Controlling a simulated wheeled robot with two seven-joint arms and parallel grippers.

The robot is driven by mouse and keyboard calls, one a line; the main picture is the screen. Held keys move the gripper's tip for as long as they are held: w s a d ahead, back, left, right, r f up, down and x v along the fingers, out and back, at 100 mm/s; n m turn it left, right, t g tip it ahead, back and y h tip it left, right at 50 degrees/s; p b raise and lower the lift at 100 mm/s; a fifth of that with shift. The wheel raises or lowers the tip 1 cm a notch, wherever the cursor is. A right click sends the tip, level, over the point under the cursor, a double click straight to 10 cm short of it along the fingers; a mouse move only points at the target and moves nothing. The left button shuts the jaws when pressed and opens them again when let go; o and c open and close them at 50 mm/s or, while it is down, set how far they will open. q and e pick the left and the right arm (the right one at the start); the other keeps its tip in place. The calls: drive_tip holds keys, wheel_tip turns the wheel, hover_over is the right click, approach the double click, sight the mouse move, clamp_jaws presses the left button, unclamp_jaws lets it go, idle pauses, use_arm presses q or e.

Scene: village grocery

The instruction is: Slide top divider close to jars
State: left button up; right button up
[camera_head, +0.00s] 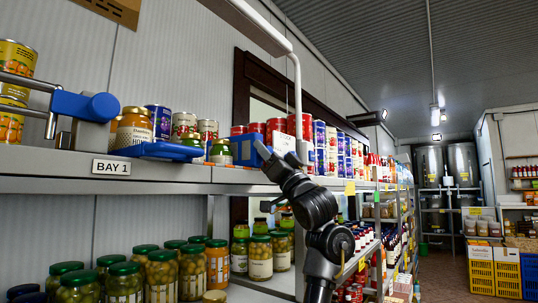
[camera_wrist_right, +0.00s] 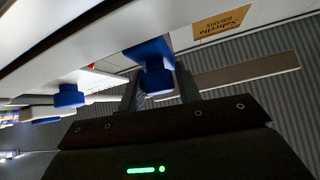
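The top shelf (camera_head: 190,174) carries blue dividers. One divider has a round blue knob (camera_head: 100,107) at the left; its flat blue base (camera_head: 165,152) lies in front of an amber jar (camera_head: 133,128) and cans. A second blue divider (camera_head: 245,150) stands right of a small green-lidded jar (camera_head: 220,152). My right gripper (camera_head: 270,165) is at this divider, partly hidden by its own wrist. In the right wrist view, a blue knob (camera_wrist_right: 156,82) sits between the gripper's two separated fingers (camera_wrist_right: 162,92); contact is unclear. My left gripper is not in view.
Cans of several colours (camera_head: 300,127) line the top shelf to the right. Green-lidded jars (camera_head: 160,275) fill the shelf below, close under the arm. A further blue knob (camera_wrist_right: 69,95) shows in the right wrist view. The aisle floor (camera_head: 440,285) is open.

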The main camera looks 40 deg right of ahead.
drive_tip(key=shift+o, duration=1.4)
drive_tip(key=shift+w, duration=0.1)
drive_tip(key=b+v, duration=0.6)
drive_tip(key=v, duration=0.5)
drive_tip(key=shift+b, duration=0.4)
drive_tip(key=shift+w, duration=0.1)
